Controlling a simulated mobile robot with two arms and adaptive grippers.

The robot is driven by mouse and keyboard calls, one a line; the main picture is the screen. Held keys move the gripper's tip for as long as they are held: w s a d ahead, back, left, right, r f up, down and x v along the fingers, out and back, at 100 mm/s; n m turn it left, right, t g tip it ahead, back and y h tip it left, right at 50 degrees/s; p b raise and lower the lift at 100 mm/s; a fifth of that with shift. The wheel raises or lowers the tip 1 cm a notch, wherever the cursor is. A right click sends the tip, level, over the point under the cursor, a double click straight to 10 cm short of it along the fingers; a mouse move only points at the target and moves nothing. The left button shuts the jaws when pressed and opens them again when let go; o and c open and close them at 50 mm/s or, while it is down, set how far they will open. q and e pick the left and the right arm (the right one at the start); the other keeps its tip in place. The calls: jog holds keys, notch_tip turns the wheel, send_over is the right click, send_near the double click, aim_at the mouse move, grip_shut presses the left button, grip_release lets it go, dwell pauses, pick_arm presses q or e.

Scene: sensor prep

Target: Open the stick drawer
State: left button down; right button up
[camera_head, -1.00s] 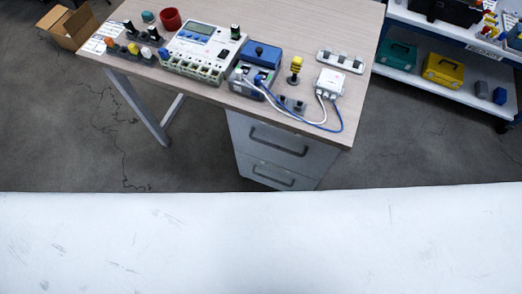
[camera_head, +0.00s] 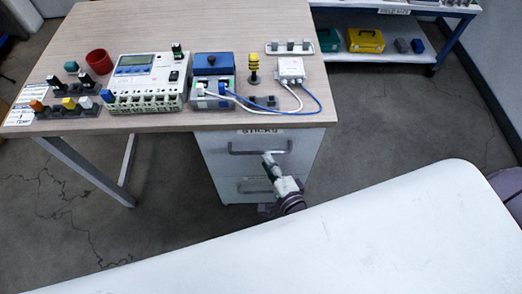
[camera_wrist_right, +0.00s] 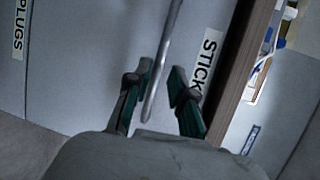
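The stick drawer (camera_head: 222,143) is the upper grey drawer under the desk and looks shut. Its STICKS label (camera_head: 260,132) is above its bar handle (camera_head: 240,152). My right gripper (camera_head: 268,158) is at the handle in the head view. In the right wrist view its two dark green fingers (camera_wrist_right: 161,72) are apart. The handle bar (camera_wrist_right: 167,60) runs through the gap between them, with clearance visible on the label side. I cannot tell whether a finger touches it. The label (camera_wrist_right: 208,65) is beside the right finger. My left gripper is not in view.
A lower drawer (camera_head: 230,190) with a PLUGS label (camera_wrist_right: 20,28) is below. The wooden desktop (camera_head: 230,22) carries a meter unit (camera_head: 148,80), a blue-topped box (camera_head: 212,66) and a white cabled box (camera_head: 290,68). A shelf (camera_head: 390,52) stands at the right.

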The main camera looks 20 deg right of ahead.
aim_at(261, 152)
jog(key=x, duration=0.5)
jog(key=shift+w, duration=0.1)
grip_shut()
